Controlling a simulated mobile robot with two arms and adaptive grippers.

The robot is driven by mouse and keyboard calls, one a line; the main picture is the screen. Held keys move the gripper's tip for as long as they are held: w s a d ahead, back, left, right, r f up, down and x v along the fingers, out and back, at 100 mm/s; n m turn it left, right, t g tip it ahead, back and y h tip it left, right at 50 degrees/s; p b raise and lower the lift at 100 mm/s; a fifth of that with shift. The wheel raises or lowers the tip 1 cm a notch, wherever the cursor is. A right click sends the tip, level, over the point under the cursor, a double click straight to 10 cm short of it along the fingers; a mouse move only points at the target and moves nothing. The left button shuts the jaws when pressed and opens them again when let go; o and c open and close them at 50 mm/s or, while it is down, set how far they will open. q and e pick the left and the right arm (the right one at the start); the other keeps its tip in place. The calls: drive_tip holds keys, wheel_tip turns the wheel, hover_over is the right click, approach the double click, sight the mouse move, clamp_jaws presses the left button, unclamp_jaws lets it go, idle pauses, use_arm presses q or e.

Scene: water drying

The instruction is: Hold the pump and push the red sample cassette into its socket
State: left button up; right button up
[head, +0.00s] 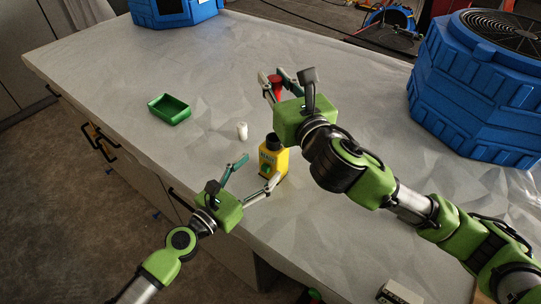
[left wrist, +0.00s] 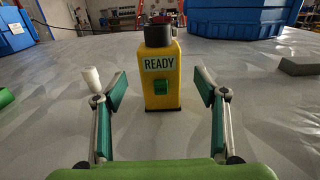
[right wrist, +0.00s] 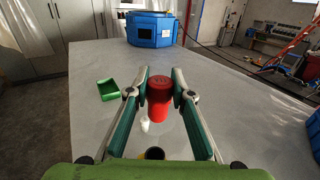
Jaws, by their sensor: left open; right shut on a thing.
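The yellow pump (head: 268,163) stands upright on the table with a dark top; in the left wrist view the pump (left wrist: 160,72) shows a READY label and a green button. My left gripper (head: 260,168) is open, with its fingers to either side in front of the pump, apart from it. My right gripper (right wrist: 160,88) is shut on the red sample cassette (right wrist: 158,100), which it holds above the table, beyond the pump in the head view (head: 275,84). The pump's dark round top (right wrist: 154,153) shows partly at the bottom of the right wrist view; the socket's inside is unclear.
A small white cylinder (head: 242,131) stands left of the pump. A green tray (head: 169,109) lies farther left. Large blue fan units stand at the back (head: 172,10) and right (head: 478,85). The middle of the table (head: 340,80) is clear.

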sight(268, 160)
use_arm(q)
drive_tip(key=x, duration=0.7)
drive_tip(key=shift+w+d, duration=0.1)
drive_tip(key=shift+w, duration=0.1)
drive_tip(key=c, duration=1.3)
